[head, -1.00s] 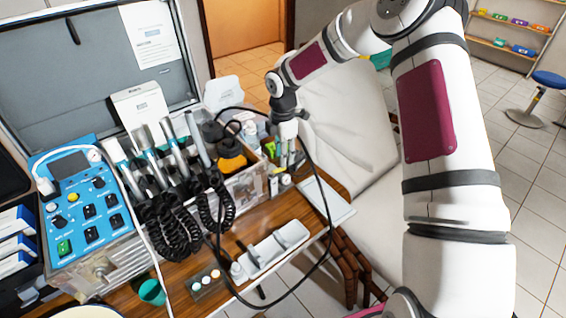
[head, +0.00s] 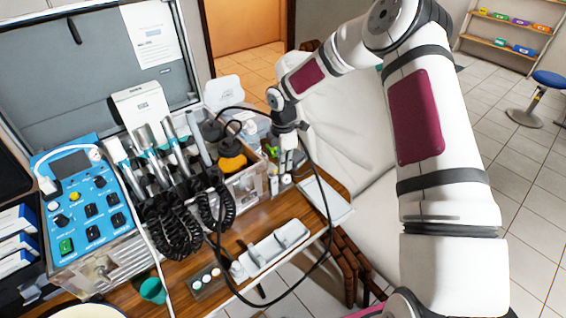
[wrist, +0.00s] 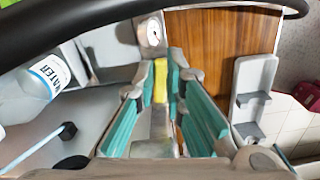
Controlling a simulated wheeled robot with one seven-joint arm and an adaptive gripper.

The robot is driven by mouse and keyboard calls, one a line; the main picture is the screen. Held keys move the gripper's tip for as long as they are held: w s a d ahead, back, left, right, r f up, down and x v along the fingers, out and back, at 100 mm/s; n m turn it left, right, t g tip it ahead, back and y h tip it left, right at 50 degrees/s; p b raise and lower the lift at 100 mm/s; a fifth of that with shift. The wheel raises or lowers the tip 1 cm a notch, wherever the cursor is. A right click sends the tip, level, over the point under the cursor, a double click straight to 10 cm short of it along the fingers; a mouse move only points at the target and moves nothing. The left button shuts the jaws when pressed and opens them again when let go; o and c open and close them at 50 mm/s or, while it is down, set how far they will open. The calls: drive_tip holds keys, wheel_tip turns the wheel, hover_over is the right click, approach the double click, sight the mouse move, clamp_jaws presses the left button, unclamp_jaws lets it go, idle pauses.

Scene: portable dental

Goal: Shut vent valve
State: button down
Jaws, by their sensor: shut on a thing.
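The vent valve appears to be the yellow lever (wrist: 160,82) in the wrist view, just below a round white gauge (wrist: 152,33). My gripper (wrist: 161,84) has its teal-padded fingers closed in on both sides of this yellow piece. In the head view my gripper (head: 287,158) points down at the right end of the clear container, beside the wooden table's back right part. There the valve is too small and too covered by my fingers to make out.
A blue control unit (head: 83,205) and upright dental handpieces with coiled black cords (head: 172,228) stand left. A clear container (head: 245,187) is close beside my gripper. A grey tray (head: 270,250) lies in front. A black hose loops around. A water bottle (wrist: 47,76) shows in the wrist view.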

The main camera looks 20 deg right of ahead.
drive_tip(key=shift+s, duration=0.1)
drive_tip(key=shift+s+a+m+b, duration=0.4)
drive_tip(key=shift+s+m, duration=0.3)
drive_tip(key=shift+m, duration=1.95)
drive_tip(key=shift+s+a+m+b, duration=0.3)
drive_tip(key=shift+s+m, duration=0.45)
drive_tip(key=shift+m, duration=1.85)
drive_tip(key=shift+s+a+m+b, duration=0.4)
drive_tip(key=shift+s+m, duration=0.3)
drive_tip(key=shift+m, duration=1.95)
drive_tip(key=shift+a, duration=0.1)
drive_tip(key=c, duration=1.7)
unclamp_jaws()
drive_tip(key=shift+o, duration=0.2)
drive_tip(key=shift+r, duration=0.1)
